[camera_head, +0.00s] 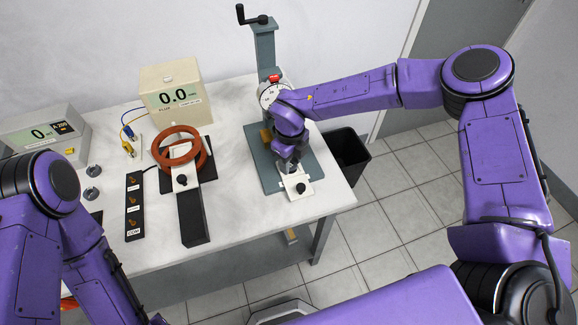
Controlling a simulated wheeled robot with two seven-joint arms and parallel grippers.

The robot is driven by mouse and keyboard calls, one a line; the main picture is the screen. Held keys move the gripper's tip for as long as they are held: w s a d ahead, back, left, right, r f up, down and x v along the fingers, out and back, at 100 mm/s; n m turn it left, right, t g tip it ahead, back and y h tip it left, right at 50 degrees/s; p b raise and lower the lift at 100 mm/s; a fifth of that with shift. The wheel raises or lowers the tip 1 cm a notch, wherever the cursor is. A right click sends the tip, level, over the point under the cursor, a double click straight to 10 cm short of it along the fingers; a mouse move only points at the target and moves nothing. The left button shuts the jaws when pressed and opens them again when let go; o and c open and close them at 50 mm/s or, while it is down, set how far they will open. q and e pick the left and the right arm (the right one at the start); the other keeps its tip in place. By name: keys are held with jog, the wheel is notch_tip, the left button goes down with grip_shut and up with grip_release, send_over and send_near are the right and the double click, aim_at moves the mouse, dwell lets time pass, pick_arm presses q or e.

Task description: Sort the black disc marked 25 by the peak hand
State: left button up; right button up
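My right gripper (289,165) points down over the grey base plate (268,182) of a crank stand, just behind a white slide with a black knob (300,188). Its fingertips are small and partly hidden, so I cannot tell whether they are open or what is between them. A dial gauge (268,95) with a red top sits on the stand's column, partly behind my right wrist. I cannot make out a black disc marked 25. Small grey knob-like pieces (92,193) stand on the left of the table. My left arm is at the lower left; its gripper is not in view.
Orange coils (178,145) stand on a black track (193,215) mid-table. A beige meter (174,92) reads 0.0; another meter (45,132) is at left. A black switch strip (134,212) lies in front. A black bin (350,158) stands beyond the table's right edge.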

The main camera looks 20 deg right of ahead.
jog(key=shift+r, duration=0.1)
jog(key=shift+c, duration=0.5)
notch_tip(320, 180, up, 4)
jog(key=p, duration=0.3)
jog(key=shift+p, duration=0.35)
